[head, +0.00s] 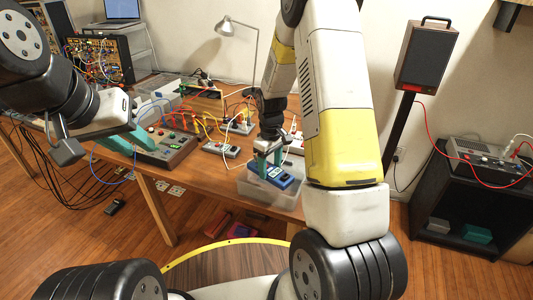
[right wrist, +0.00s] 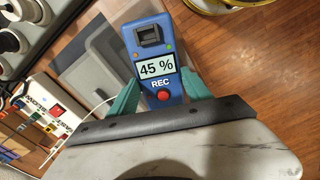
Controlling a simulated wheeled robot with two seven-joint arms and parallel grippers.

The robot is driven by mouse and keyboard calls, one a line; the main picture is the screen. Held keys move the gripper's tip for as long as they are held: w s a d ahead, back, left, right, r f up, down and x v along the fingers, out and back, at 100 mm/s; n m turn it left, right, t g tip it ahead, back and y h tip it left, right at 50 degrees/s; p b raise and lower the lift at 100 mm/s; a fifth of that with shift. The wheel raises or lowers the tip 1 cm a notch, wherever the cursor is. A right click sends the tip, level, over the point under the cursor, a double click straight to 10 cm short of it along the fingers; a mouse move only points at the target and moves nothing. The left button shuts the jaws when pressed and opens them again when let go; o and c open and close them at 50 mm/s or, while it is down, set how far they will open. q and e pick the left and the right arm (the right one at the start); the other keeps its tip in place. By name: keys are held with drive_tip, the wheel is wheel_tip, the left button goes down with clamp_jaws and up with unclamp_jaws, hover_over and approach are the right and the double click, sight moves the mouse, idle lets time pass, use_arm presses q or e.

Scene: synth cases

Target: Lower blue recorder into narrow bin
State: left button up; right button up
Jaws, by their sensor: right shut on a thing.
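The blue recorder (head: 281,180) has a "45 %" screen and a red REC button, both clear in the right wrist view (right wrist: 165,96). My right gripper (head: 267,158) is shut on it, with a teal finger on each side (right wrist: 158,96). The recorder appears tilted over a translucent bin (head: 263,196) at the table's front edge. I cannot tell whether its lower end is inside. The bin's greyish walls show behind it in the right wrist view (right wrist: 98,50). My left gripper (head: 128,142) is at the left, by the table's front edge; its finger gap is unclear.
A grey control box (head: 167,148) with buttons and a smaller box (head: 221,149) stand on the table (head: 196,188), amid red, yellow and blue cables. A white cable (right wrist: 88,112) runs close to the recorder. A desk lamp (head: 240,30) stands behind.

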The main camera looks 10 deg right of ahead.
drive_tip(key=n, duration=0.1)
drive_tip(key=w+f+n, duration=0.1)
drive_tip(key=n, duration=0.1)
drive_tip(key=shift+d, duration=0.35)
drive_tip(key=shift+w+f+n, duration=0.2)
drive_tip(key=shift+f+n, duration=0.1)
drive_tip(key=shift+n, duration=0.2)
drive_tip(key=shift+f, duration=3.25)
drive_tip(key=shift+f, duration=0.55)
drive_tip(key=o, duration=1.7)
drive_tip(key=shift+o, duration=0.2)
wheel_tip(320, 180, up, 8)
drive_tip(key=shift+f, duration=0.1)
